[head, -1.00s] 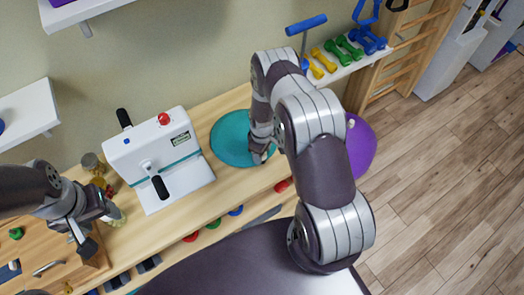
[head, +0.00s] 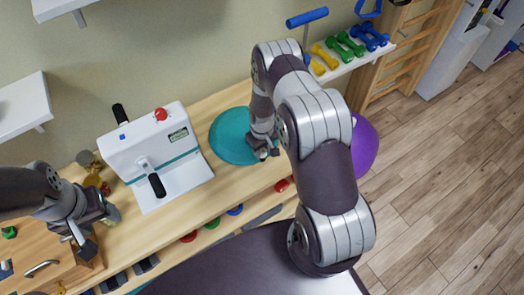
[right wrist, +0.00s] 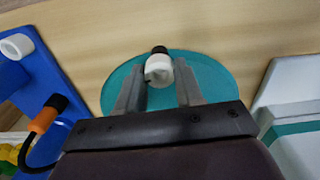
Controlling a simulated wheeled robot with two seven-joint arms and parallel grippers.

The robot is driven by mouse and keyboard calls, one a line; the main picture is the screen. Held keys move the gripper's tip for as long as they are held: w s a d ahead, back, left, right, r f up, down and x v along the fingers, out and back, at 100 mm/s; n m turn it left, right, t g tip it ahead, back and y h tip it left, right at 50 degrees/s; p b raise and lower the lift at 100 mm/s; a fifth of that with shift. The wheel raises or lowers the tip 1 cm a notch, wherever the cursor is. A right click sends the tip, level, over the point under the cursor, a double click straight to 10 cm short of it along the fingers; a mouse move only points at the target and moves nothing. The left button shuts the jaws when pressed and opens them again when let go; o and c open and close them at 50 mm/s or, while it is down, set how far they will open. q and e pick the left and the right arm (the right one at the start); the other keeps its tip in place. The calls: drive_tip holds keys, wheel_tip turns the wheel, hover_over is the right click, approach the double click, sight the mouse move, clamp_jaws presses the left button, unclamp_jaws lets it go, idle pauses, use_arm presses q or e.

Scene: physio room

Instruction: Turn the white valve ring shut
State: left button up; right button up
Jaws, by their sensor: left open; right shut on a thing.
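The white valve ring (right wrist: 158,68) sits at the edge of the teal round cushion (right wrist: 205,76), with a short black stub sticking out beyond it. My right gripper (right wrist: 159,84) has its two fingers on either side of the ring and is shut on it. In the head view, my right gripper (head: 264,152) is at the near right edge of the teal cushion (head: 226,140), and the ring is mostly hidden by the fingers. My left gripper (head: 98,230) is open and empty over the left end of the bench, away from the cushion.
A white machine (head: 152,145) with black handles and a red knob stands left of the cushion. A purple ball (head: 365,148) is behind my right arm. A blue panel (right wrist: 35,75) with another white ring and an orange-black plug stands at left in the wrist view. Dumbbells (head: 352,44) lie on a shelf.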

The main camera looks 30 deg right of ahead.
drive_tip(key=m+b, duration=0.2)
drive_tip(key=m, duration=0.2)
drive_tip(key=shift+s+f, duration=0.1)
drive_tip(key=shift+f, duration=0.05)
drive_tip(key=shift+m+b, duration=0.55)
drive_tip(key=shift+m, duration=1.15)
drive_tip(key=o, duration=1)
